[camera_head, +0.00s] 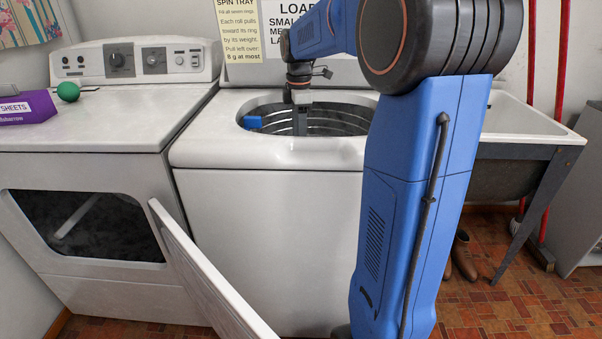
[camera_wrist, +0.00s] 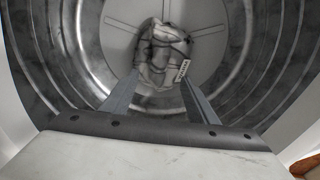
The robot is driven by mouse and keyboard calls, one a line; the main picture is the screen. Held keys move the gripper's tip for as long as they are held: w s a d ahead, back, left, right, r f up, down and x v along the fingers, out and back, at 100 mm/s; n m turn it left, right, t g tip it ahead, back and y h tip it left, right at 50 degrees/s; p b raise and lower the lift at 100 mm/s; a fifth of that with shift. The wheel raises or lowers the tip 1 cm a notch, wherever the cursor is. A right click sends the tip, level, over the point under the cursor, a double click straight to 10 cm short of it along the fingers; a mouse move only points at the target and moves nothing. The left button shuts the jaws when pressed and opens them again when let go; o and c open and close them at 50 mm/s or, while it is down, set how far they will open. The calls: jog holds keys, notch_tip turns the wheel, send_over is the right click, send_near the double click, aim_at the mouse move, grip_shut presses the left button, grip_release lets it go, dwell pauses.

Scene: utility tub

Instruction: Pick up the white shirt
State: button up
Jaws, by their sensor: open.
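A crumpled whitish-grey cloth, seemingly the white shirt (camera_wrist: 160,50), lies at the bottom of the round metal tub (camera_wrist: 70,50) in the wrist view. A small pale tag with dark marks shows on its right side. My gripper (camera_wrist: 160,88) is open, its two fingers apart and pointing down towards the cloth, one on each side of its near part in the picture. Whether they touch it I cannot tell. In the head view my gripper (camera_head: 300,122) reaches down into the washer's (camera_head: 265,220) open top. The cloth is hidden there by the rim.
A small blue thing (camera_head: 252,122) shows at the tub's left side. A dryer (camera_head: 95,120) stands left, its door (camera_head: 210,275) hanging open. On it lie a purple box (camera_head: 27,108) and green ball (camera_head: 68,91). A sink (camera_head: 525,122) stands right. The tub wall surrounds my gripper.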

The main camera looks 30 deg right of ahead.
notch_tip(320, 180, down, 3)
jog(key=shift+r, duration=0.1)
jog(key=shift+d+f, duration=0.2)
jog(key=shift+f, duration=1.15)
jog(key=shift+d+f, duration=0.15)
jog(key=shift+f, duration=1.2)
jog(key=shift+c, duration=0.6)
grip_shut()
jog(key=shift+r, duration=0.1)
notch_tip(320, 180, up, 28)
